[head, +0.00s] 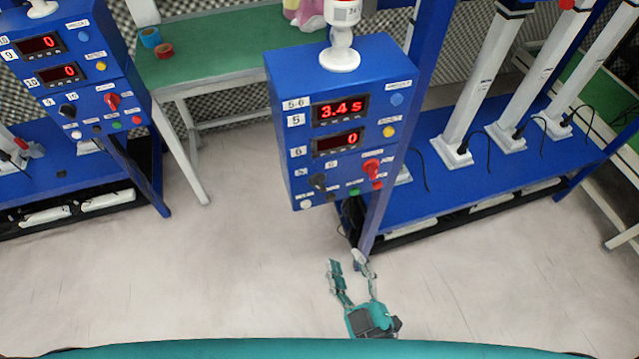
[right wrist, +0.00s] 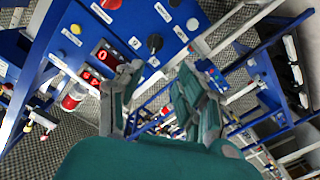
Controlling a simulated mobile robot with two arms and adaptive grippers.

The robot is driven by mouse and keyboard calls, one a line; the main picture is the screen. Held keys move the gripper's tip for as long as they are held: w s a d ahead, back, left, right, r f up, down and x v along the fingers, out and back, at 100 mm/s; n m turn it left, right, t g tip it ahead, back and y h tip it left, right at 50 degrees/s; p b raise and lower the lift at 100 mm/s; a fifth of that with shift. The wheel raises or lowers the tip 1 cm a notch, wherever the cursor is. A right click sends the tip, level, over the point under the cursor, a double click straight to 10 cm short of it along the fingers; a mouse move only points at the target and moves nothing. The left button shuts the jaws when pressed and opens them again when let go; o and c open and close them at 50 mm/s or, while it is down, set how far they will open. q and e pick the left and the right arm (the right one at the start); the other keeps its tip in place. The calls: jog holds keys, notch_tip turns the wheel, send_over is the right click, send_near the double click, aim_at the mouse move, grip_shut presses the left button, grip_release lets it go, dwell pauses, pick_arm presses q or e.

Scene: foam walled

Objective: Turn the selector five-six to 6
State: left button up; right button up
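The blue 5-6 control box (head: 281,122) stands in the middle of the head view. Its black selector knob (head: 318,181) is low on the left of the front, between two small white labels. I cannot tell surely which label it points to. The knob also shows in the right wrist view (right wrist: 155,43), ahead of the fingers. My right gripper (head: 347,264) is open and empty, below and in front of the box, apart from the knob. The fingers show spread in the right wrist view (right wrist: 162,70). My left gripper is not in view.
A red knob (head: 371,168) sits right of the black one, with small buttons around them. The displays read 3.4 s (head: 341,110) and 0 (head: 338,142). A similar blue box (head: 75,85) stands at left. A blue post runs below the box. The floor in front is clear.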

send_near(320, 189)
jog(key=p+x, duration=0.2)
jog(key=x, duration=0.7)
jog(key=shift+w+a, duration=0.1)
jog(key=shift+w, duration=0.2)
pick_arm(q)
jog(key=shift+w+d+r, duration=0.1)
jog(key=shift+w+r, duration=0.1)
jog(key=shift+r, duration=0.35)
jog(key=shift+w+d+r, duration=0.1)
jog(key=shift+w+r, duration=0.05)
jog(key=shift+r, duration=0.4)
pick_arm(e)
jog(key=shift+c, duration=0.3)
grip_shut()
